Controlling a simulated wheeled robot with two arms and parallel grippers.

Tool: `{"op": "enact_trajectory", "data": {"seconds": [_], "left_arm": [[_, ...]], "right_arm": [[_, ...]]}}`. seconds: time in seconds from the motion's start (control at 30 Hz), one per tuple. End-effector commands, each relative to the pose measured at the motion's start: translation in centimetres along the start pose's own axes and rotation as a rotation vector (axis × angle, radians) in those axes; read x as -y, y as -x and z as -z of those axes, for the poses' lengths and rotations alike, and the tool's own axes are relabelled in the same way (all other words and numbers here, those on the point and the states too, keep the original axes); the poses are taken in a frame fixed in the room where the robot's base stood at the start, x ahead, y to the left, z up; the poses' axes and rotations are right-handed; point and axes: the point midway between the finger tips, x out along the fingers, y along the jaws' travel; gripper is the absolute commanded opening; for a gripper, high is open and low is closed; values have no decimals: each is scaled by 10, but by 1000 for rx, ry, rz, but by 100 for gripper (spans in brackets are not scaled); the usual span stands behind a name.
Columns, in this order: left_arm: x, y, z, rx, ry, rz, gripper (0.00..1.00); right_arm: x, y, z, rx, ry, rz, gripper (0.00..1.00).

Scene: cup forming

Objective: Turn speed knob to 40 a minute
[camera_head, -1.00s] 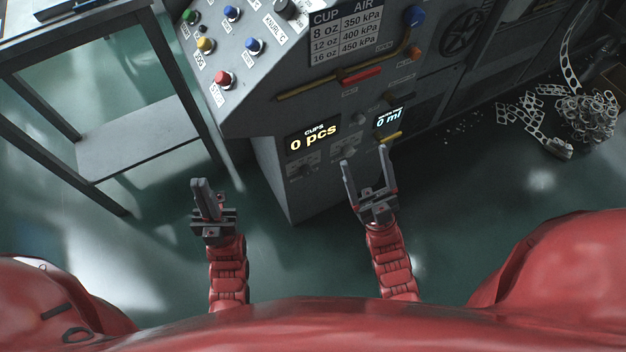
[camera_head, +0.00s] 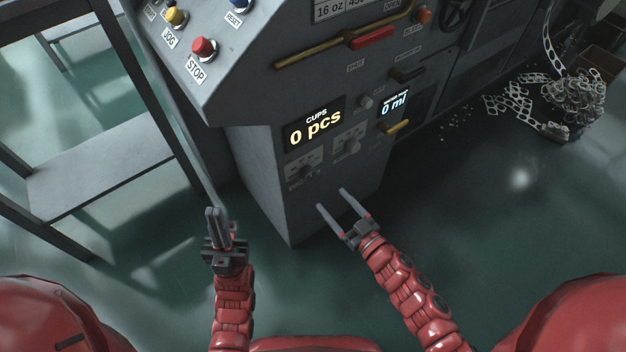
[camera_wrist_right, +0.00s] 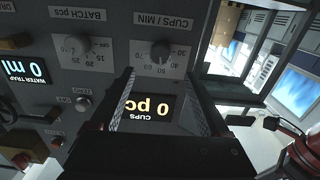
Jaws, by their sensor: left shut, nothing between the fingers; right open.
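My left gripper (camera_head: 214,213) is shut and empty, left of the machine's lower corner.
The BATCH pcs knob (camera_wrist_right: 77,47) sits beside the speed knob. The counter display (camera_head: 315,128) reads 0 pcs, and the water trap display (camera_head: 394,104) reads 0 ml. A yellow handle (camera_head: 397,127) juts out at right. A metal table (camera_head: 95,175) stands at left.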

Motion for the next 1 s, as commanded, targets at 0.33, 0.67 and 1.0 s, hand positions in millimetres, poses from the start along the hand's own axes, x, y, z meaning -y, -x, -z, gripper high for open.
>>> {"op": "enact_trajectory", "data": {"seconds": [0.33,0.67,1.0], "left_arm": [[-1,17,-3,0,0,0,0],[-1,21,-4,0,0,0,0],[-1,21,-4,0,0,0,0]], "right_arm": [[1,-78,-1,-2,0,0,80],[0,-102,0,-1,0,-1,80],[0,-102,0,-1,0,-1,56]]}}
